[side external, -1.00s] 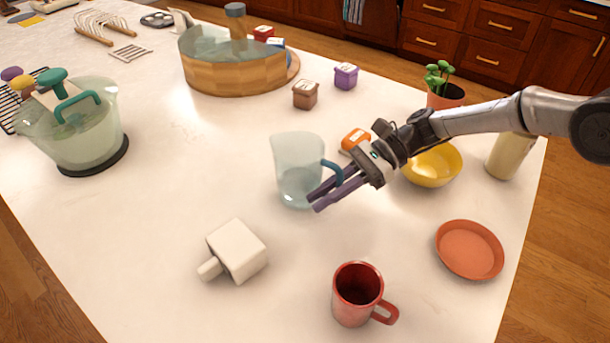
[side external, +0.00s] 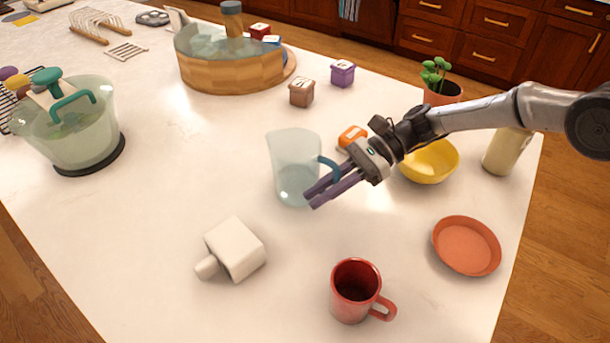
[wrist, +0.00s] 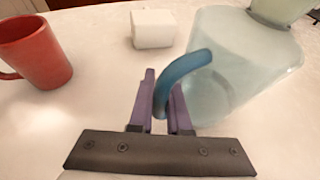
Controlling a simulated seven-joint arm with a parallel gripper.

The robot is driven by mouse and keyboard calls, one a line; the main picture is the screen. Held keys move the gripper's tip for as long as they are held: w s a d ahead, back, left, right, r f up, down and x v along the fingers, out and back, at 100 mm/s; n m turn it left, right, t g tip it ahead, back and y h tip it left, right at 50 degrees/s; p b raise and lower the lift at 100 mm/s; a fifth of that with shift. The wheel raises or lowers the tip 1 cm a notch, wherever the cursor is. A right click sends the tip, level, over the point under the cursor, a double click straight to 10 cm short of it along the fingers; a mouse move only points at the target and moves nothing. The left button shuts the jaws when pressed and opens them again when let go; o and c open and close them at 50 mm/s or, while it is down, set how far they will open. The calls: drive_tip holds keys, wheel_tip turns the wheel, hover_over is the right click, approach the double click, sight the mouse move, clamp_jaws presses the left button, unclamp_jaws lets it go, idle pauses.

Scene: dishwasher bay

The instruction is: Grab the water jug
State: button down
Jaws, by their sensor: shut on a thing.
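The water jug (side external: 296,160) is clear pale blue with a blue handle (side external: 330,166), and it stands upright on the white counter. My gripper (side external: 325,189) reaches in from the right with its purple fingers at the handle side of the jug. In the wrist view the jug (wrist: 240,65) is at the right, and its blue handle (wrist: 185,68) comes down between the purple fingers of my gripper (wrist: 162,98). The gripper is shut on the handle. I cannot tell whether the jug's base touches the counter.
A red mug (side external: 357,290) and a white block-shaped piece (side external: 235,248) stand in front of the jug. An orange lidded box (side external: 352,137) and a yellow bowl (side external: 430,163) lie behind the gripper. A terracotta plate (side external: 466,246) is at right.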

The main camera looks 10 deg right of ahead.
drive_tip(key=shift+r, duration=0.25)
